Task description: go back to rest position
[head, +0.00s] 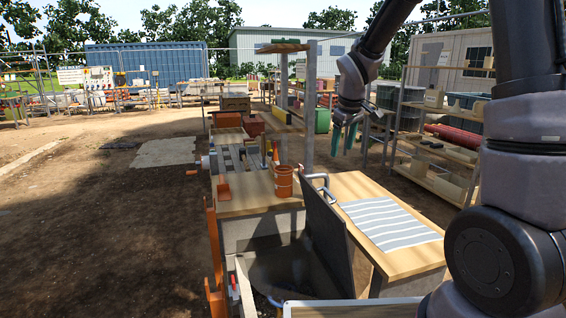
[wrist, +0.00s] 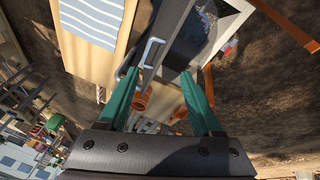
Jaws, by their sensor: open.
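My gripper (head: 345,137) is raised in the air above the right side of the workbench, with its green fingers pointing down. It is open, and nothing is between the fingers. In the wrist view the two green fingers of my gripper (wrist: 160,100) are spread apart. Below it, the lid (head: 328,236) with a metal handle (head: 318,183) stands up at the edge of an open bin (head: 262,272). The lid handle also shows in the wrist view (wrist: 152,52), beyond the fingers. The gripper touches none of these.
A wooden counter with a striped mat (head: 390,222) is right of the lid. An orange bucket (head: 284,181) stands on the wooden workbench (head: 245,197). A metal post (head: 309,115) rises close left of my gripper. Loaded shelves (head: 440,150) stand behind at right. Open dirt ground (head: 100,225) lies left.

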